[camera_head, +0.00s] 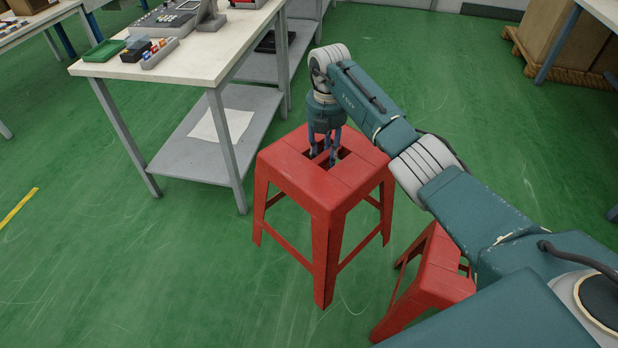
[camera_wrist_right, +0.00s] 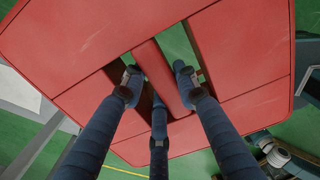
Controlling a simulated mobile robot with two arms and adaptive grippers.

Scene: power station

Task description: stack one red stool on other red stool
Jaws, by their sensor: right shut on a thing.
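A red stool (camera_head: 305,185) stands upright in the middle of the head view, with slots in its seat. My right gripper (camera_head: 326,158) points straight down at the seat. In the right wrist view its fingers (camera_wrist_right: 157,95) reach into the slots and are shut on the bar (camera_wrist_right: 163,78) between them. The seat (camera_wrist_right: 85,40) fills most of that view. A second red stool (camera_head: 430,280) stands on the floor at the lower right, partly hidden behind my right arm. My left gripper is not in view.
A white-topped workbench (camera_head: 200,60) with a grey lower shelf (camera_head: 185,155) stands close behind and left of the held stool. Boxes on a pallet (camera_head: 560,35) stand at the back right. Green floor (camera_head: 120,270) is clear at the left and front.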

